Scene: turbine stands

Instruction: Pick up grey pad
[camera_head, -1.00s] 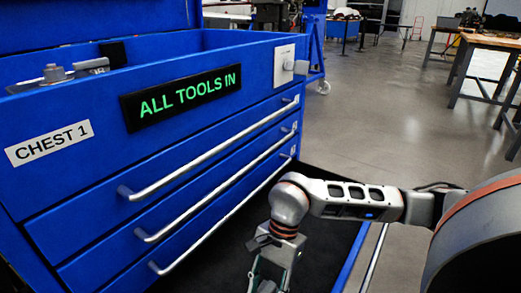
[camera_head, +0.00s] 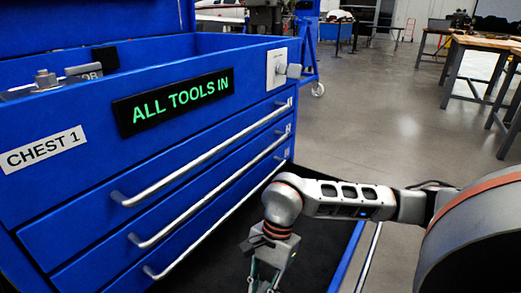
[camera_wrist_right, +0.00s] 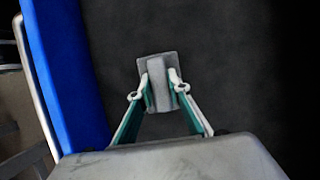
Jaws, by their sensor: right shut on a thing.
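The grey pad (camera_wrist_right: 158,65) is a small flat piece with a raised block, seen in the right wrist view over a dark surface. My right gripper (camera_wrist_right: 161,80) has its two fingers closed on either side of the block. It also shows at the bottom of the head view (camera_head: 265,281), pointing down beside the tool chest, with its tips cut off by the frame edge. The pad is not visible in the head view. Whether the pad touches the dark surface, I cannot tell. My left gripper is not in view.
A blue tool chest (camera_head: 60,205) labelled CHEST 1 stands at the left, its drawers shut. Its sign (camera_head: 173,102) reads ALL TOOLS IN. A dark tray surface (camera_head: 325,225) with a blue edge (camera_head: 347,257) lies below my right arm. Open floor and workbenches (camera_head: 470,55) are beyond.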

